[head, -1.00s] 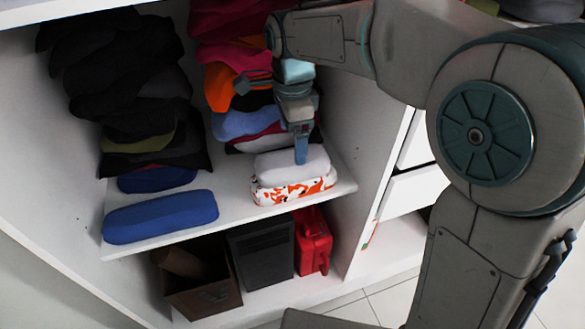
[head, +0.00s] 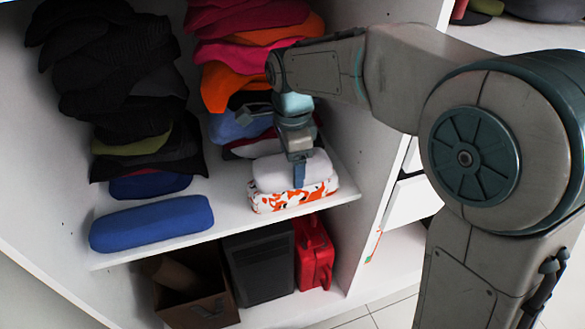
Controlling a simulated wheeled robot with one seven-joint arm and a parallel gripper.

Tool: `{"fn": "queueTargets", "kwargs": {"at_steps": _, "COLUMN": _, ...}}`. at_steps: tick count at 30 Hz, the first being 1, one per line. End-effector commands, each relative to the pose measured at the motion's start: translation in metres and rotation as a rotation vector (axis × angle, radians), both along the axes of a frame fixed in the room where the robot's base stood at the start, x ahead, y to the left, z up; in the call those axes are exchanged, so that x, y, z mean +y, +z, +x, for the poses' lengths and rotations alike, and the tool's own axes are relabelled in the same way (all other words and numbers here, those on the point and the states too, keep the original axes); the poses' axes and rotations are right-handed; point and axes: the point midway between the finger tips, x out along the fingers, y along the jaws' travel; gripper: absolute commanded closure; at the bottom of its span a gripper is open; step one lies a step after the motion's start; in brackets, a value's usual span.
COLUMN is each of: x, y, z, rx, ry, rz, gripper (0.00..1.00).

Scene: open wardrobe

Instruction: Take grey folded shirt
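A light grey folded shirt (head: 284,170) lies on top of an orange-and-white patterned folded item (head: 270,200) at the front right of the wardrobe shelf. My gripper (head: 298,175) points down at the right part of the grey shirt. One finger shows in front of the shirt and overlaps it in the picture. I cannot tell whether it touches the shirt. The other finger is hidden, so the opening cannot be seen.
A blue folded item (head: 150,222) lies at the front left of the shelf (head: 235,215). Stacks of dark clothes (head: 125,80) and colourful clothes (head: 235,55) stand behind. Below are a brown box (head: 200,305), a dark case (head: 262,265) and a red case (head: 314,250). The wardrobe's side wall (head: 375,110) is close on the right.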

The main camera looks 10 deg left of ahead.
Motion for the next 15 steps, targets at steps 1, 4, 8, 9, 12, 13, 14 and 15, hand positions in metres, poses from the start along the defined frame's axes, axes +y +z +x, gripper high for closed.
{"fn": "queueTargets", "kwargs": {"at_steps": 1, "x": 0.0000, "y": 0.0001, "z": 0.0000, "rx": 0.000, "ry": 0.000, "rz": 0.000, "gripper": 0.39}}
{"fn": "queueTargets", "kwargs": {"at_steps": 4, "x": 0.0000, "y": 0.0002, "z": 0.0001, "rx": 0.000, "ry": 0.000, "rz": 0.000, "gripper": 0.39}}
{"fn": "queueTargets", "kwargs": {"at_steps": 8, "x": 0.0000, "y": 0.0002, "z": 0.0001, "rx": 0.000, "ry": 0.000, "rz": 0.000, "gripper": 0.39}}
{"fn": "queueTargets", "kwargs": {"at_steps": 9, "x": 0.0000, "y": 0.0003, "z": 0.0001, "rx": -0.001, "ry": 0.000, "rz": 0.000, "gripper": 0.39}}
{"fn": "queueTargets", "kwargs": {"at_steps": 12, "x": 0.0000, "y": 0.0003, "z": 0.0001, "rx": -0.001, "ry": 0.000, "rz": 0.000, "gripper": 0.39}}
{"fn": "queueTargets", "kwargs": {"at_steps": 13, "x": 0.0000, "y": 0.0003, "z": 0.0001, "rx": -0.001, "ry": 0.000, "rz": 0.000, "gripper": 0.39}}
{"fn": "queueTargets", "kwargs": {"at_steps": 14, "x": 0.0000, "y": 0.0003, "z": 0.0001, "rx": -0.001, "ry": 0.000, "rz": 0.000, "gripper": 0.39}}
{"fn": "queueTargets", "kwargs": {"at_steps": 15, "x": 0.0001, "y": 0.0006, "z": 0.0002, "rx": -0.001, "ry": 0.000, "rz": 0.000, "gripper": 0.39}}
